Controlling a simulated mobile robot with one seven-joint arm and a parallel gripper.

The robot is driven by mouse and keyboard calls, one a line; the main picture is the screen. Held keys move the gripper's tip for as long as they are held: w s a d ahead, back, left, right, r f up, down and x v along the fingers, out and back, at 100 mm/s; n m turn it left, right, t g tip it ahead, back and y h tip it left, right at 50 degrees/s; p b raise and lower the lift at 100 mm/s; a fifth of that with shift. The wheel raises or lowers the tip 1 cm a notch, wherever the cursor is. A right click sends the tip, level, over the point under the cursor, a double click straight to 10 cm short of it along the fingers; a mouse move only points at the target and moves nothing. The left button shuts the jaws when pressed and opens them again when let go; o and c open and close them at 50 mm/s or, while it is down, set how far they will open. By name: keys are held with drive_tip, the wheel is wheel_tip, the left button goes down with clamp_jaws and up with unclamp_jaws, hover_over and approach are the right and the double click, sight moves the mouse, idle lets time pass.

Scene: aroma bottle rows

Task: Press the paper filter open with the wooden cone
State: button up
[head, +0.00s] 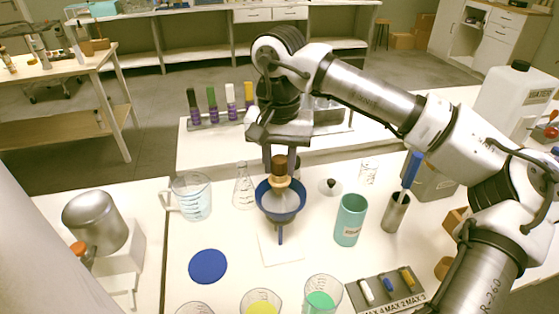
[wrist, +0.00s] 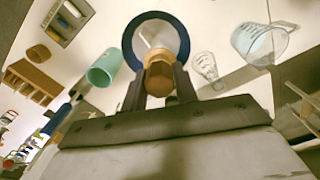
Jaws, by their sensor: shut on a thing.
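The wooden cone (head: 280,181) is upright, with a dark brown knob on top. My gripper (head: 279,157) is shut on it from above; in the wrist view its two fingers flank the wooden knob (wrist: 159,79). The cone's lower part is at the mouth of a blue funnel (head: 266,208). The pale paper filter (head: 287,200) shows inside the funnel, around and below the cone. The funnel rim also shows in the wrist view (wrist: 127,43). The cone's tip is hidden, so I cannot tell how deep it sits or how far the filter is spread.
A conical flask (head: 244,190) and a measuring jug (head: 191,197) stand left of the funnel. A teal cup (head: 350,220) and a metal holder (head: 395,213) stand right. Beakers with yellow (head: 261,305) and green (head: 320,301) contents are in front. A blue disc (head: 208,266) lies front left.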

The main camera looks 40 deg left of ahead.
drive_tip(key=shift+r+p, duration=3)
drive_tip(key=shift+r, duration=1.35)
